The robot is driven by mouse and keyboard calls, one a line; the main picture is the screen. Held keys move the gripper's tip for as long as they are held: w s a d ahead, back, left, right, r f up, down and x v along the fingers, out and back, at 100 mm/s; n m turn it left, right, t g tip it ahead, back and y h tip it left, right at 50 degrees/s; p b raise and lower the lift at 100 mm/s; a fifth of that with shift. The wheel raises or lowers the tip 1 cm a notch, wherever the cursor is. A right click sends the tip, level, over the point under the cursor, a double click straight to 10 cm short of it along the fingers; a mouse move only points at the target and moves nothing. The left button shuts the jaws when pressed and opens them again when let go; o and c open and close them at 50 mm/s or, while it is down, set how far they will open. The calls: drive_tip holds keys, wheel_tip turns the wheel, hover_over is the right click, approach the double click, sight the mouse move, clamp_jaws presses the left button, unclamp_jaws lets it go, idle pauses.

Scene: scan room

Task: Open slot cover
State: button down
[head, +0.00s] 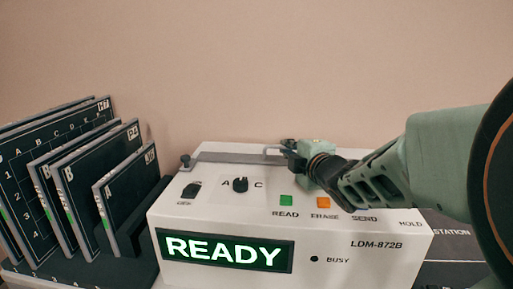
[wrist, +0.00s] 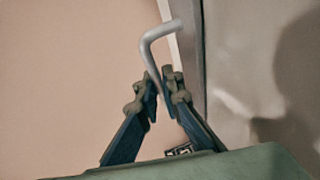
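The white machine (head: 370,240) carries a long grey slot cover (head: 225,157) on its top rear, lying flat as far as I can see. A bent wire handle (head: 271,151) stands at the cover, near its middle. My gripper (head: 291,152) is at this handle, with its fingers close together. In the wrist view, the pale bent handle (wrist: 149,52) runs down between the two fingertips (wrist: 160,92), which look closed on its lower leg. The cover's grey edge (wrist: 190,50) shows just behind the fingers. My arm hides the right part of the cover.
The front display (head: 225,250) reads READY. Knobs (head: 240,185), a green READ button (head: 286,201) and an orange ERASE button (head: 323,202) sit on top, below my gripper. A rack of dark plates (head: 80,190) stands close on the left. The wall is behind.

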idle(0.3)
drive_tip(key=w, duration=0.4)
drive_tip(key=w+d, duration=0.1)
drive_tip(key=w, duration=0.1)
drive_tip(key=shift+w+d, duration=0.1)
drive_tip(key=shift+w, duration=0.25)
drive_tip(key=c, duration=2.4)
unclamp_jaws()
drive_tip(key=shift+v, duration=3.8)
